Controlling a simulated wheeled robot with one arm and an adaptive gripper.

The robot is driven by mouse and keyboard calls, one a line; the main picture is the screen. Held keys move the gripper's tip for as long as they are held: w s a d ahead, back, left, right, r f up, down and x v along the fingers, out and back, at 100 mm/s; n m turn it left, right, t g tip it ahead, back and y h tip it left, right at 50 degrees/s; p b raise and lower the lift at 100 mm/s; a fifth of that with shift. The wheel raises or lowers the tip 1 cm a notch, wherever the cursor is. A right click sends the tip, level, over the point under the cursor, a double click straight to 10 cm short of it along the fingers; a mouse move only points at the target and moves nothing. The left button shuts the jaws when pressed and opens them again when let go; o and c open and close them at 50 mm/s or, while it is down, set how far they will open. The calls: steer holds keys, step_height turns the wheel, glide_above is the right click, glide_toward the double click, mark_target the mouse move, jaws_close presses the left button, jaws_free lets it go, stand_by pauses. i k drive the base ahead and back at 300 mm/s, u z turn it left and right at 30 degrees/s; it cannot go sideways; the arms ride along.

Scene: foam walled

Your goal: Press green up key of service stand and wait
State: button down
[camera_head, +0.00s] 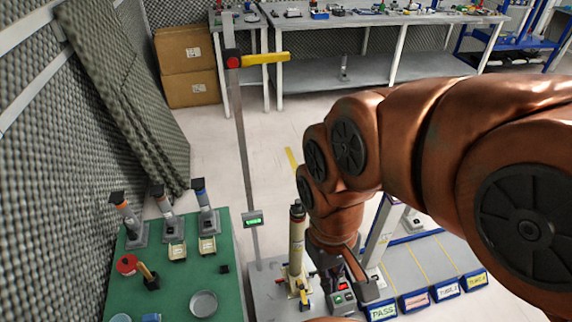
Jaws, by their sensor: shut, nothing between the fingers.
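A small grey key box (342,298) stands on a grey base at the bottom centre, with a green key (338,299) at the front and red marks behind it. My gripper (364,288) is shut and empty, pointing down right beside the key box. Whether it touches a key I cannot tell. A tall thin grey post (243,150) rises to the left, with a lit green display (253,220) low on it and a yellow arm (265,59) with a red knob near the top. A cream cylinder (297,240) stands upright between post and gripper.
A green table (225,262) at lower left holds several tools, a red item and a round dish (203,303). Labelled bins (414,299) line the lower right. Cardboard boxes (188,65) and workbenches stand at the back. The middle floor is mostly clear.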

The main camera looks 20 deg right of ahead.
mark_target(338, 299)
steer(key=z, duration=1.75)
steer(key=k, duration=1.05)
steer(key=u, duration=0.95)
steer(key=i, duration=0.5)
steer(key=u, duration=0.05)
